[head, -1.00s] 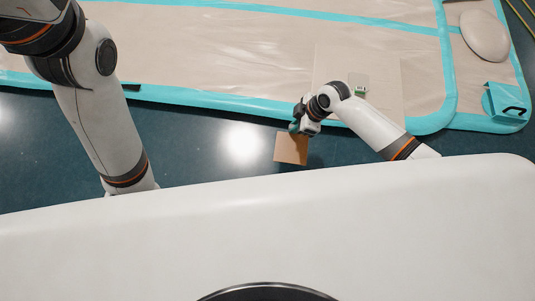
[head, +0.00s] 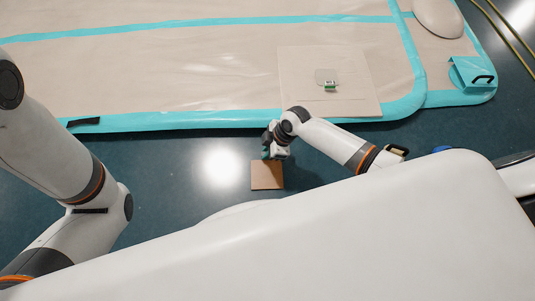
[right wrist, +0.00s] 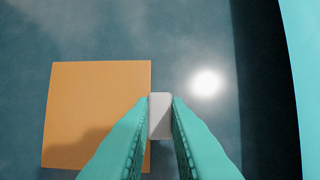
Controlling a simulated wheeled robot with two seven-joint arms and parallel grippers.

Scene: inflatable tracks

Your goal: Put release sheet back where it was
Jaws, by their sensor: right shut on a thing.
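The release sheet, which I take to be the tan square (head: 267,175), is over the dark floor just in front of the mat. It also shows in the right wrist view (right wrist: 95,112), flat and partly shaded. My right gripper (head: 272,154) is at its upper edge in the head view. In the right wrist view its teal fingers (right wrist: 160,112) are shut on a small white block (right wrist: 160,120) overlapping the sheet's right edge; the block looks like a tab, but the join is not clear. I cannot tell the sheet's height above the floor. My left gripper is out of view.
The beige inflatable mat (head: 200,75) with teal edging lies beyond the gripper. A pale square sheet (head: 355,95) on it carries a grey patch (head: 326,76) and a small green item (head: 330,87). A teal box (head: 470,74) stands at right. Dark floor is free around the tan square.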

